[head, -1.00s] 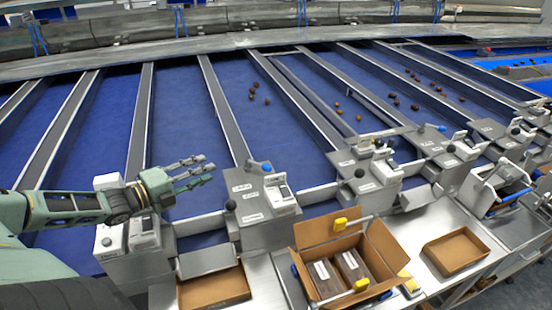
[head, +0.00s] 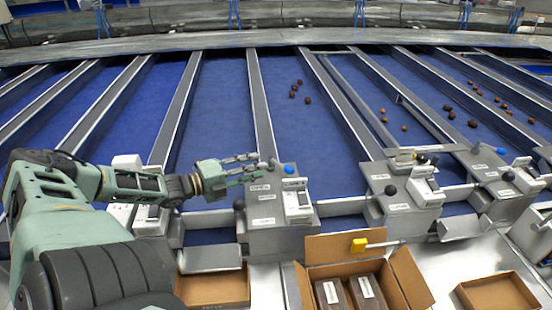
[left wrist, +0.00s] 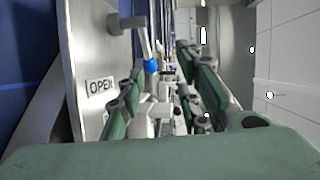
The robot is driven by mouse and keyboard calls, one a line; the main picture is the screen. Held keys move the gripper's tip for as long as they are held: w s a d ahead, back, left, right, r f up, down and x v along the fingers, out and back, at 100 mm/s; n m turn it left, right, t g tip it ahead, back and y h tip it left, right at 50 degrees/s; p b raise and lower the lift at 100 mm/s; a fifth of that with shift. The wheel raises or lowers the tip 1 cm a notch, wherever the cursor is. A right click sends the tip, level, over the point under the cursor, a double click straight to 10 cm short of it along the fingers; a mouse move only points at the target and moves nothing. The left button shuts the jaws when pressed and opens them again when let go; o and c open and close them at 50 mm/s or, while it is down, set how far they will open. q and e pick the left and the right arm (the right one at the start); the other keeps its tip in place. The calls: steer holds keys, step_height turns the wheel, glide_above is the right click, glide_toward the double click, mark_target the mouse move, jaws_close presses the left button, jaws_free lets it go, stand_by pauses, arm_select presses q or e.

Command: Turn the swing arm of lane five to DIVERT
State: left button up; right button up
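My left gripper (head: 257,163) is open and empty, its fingers pointing right beside a grey lane control box (head: 279,237). A lever with a blue knob (head: 290,169) stands on top of this box, just right of the fingertips. In the left wrist view the fingers (left wrist: 163,72) are apart, and the blue knob (left wrist: 152,67) shows ahead between them, near an "OPEN" label (left wrist: 99,87). I cannot tell whether they touch it. The lane number is too small to read. My right gripper is out of view.
A neighbouring control box (head: 404,207) stands to the right. An open cardboard box (head: 408,277) with packs and a flat carton (head: 212,288) sit in front. Blue lanes with grey dividers (head: 262,110) run behind; dates lie on several lanes.

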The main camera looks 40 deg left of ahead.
arm_select(q)
steer(key=f, duration=0.2)
steer(key=f+b, duration=0.1)
steer(key=shift+w, duration=0.25)
steer(key=x, duration=0.1)
steer(key=b+x, duration=0.1)
steer(key=x, duration=0.1)
steer(key=b+x, duration=0.1)
steer(key=x, duration=0.1)
steer(key=shift+w+d+r, duration=0.1)
steer(key=shift+w+r, duration=0.05)
steer(key=shift+r, duration=0.2)
steer(key=shift+b+x, duration=0.3)
steer(key=shift+x, duration=0.8)
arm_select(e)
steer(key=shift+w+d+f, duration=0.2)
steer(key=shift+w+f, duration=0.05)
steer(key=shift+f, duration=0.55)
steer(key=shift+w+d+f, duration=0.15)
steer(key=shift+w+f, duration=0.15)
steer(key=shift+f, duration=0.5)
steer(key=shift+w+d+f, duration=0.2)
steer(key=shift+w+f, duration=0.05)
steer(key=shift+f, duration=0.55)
arm_select(q)
steer(key=shift+f, duration=0.1)
jaws_close()
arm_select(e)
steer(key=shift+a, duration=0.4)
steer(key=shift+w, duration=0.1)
